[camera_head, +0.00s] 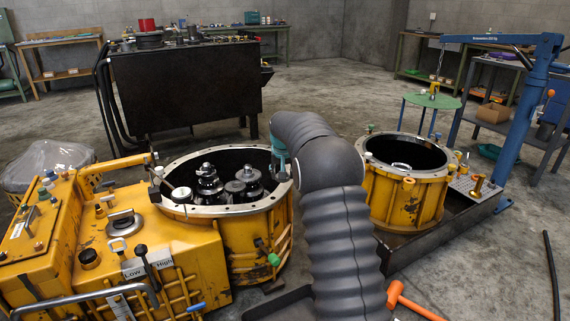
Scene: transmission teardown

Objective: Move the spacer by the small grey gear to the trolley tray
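The open yellow gearbox housing (255,225) stands left of my arm. Inside it are a dark gear stack (208,182) and shorter grey gears (249,178). I cannot pick out which is the small grey gear, and I cannot make out the spacer. A black trolley (185,90) stands behind the housing with several parts on its top; its tray surface is mostly hidden by its side wall. My arm rises through the middle and bends down at the housing's right rim. My gripper (280,165) is mostly hidden there, so its fingers and anything in them cannot be seen.
A second, empty yellow housing (405,195) stands right of my arm on a dark base. A blue hoist (525,110) stands at the right. An orange-handled tool (410,302) lies at the front. Clear floor lies between the trolley and back benches.

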